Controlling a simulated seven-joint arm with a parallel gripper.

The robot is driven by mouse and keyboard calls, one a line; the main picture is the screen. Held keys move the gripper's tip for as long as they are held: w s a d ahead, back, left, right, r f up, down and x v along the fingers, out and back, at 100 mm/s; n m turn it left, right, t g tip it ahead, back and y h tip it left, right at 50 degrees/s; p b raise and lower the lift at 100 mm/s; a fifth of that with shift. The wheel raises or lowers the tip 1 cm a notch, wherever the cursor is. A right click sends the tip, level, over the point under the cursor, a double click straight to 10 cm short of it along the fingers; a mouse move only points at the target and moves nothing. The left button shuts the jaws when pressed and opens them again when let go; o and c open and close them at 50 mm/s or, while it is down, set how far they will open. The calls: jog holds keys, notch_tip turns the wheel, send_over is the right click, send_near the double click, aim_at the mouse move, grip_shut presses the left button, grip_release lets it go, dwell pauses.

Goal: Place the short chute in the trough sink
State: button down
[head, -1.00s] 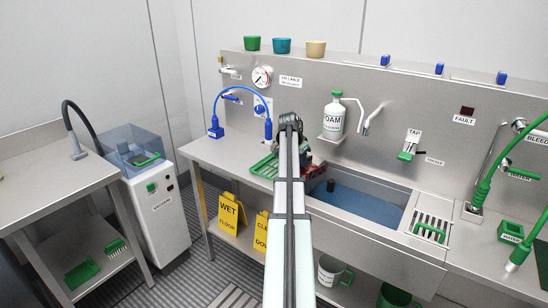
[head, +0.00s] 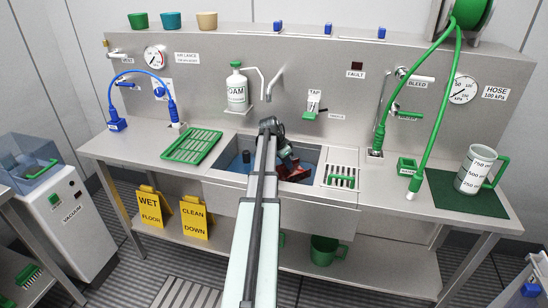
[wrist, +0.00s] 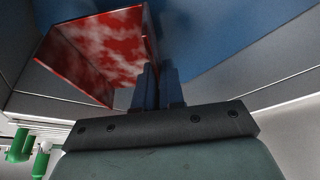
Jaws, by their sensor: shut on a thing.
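The short chute (head: 291,168) shows as a small piece with red-stained surfaces, over or inside the trough sink (head: 233,168). In the wrist view the chute (wrist: 108,50) is an angled metal piece with a blotchy red inner face, tilted, left of the fingers. My gripper (wrist: 158,85) is shut on its edge. In the head view my gripper (head: 281,156) is partly hidden by my arm and reaches into the sink opening. The sink's blue floor (wrist: 225,50) fills much of the wrist view. I cannot tell whether the chute touches it.
A green rack (head: 192,146) lies on the counter left of the sink. A slotted drain with a green handle (head: 342,182) adjoins the sink's right side.

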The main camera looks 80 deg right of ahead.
aim_at(288, 176)
jog(key=shift+s+f, duration=0.2)
jog(key=shift+s, duration=0.1)
jog(key=shift+f, duration=3.25)
jog(key=shift+f, duration=0.6)
jog(key=c, duration=1.2)
grip_release()
jog(key=shift+o, duration=0.2)
jog(key=shift+w+r, duration=0.1)
